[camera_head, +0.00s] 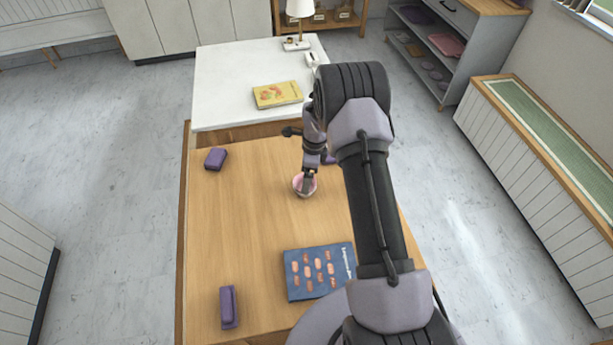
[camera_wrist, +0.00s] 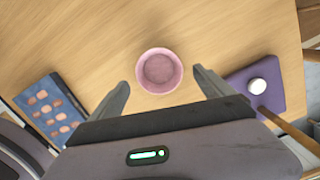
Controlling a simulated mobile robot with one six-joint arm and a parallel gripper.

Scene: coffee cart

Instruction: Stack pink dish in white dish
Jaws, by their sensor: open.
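The pink dish (camera_wrist: 160,71) is a small round bowl, upright on the wooden table. It also shows in the head view (camera_head: 299,187), partly covered by my gripper (camera_head: 309,181). In the wrist view my gripper (camera_wrist: 160,86) is open and empty, with one finger on each side of the dish, apart from it. The dish lies about level with the fingertips in that picture. A small white round thing (camera_wrist: 257,86) sits on a purple square (camera_wrist: 270,93) to the right; I cannot tell if it is the white dish. No other white dish shows clearly.
A blue book (camera_head: 318,272) lies near the table's front. Purple objects lie at the back left (camera_head: 215,159) and front left (camera_head: 228,307). A white table (camera_head: 235,75) behind holds a yellow book (camera_head: 277,95) and a lamp (camera_head: 299,12). The left middle of the wooden table is clear.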

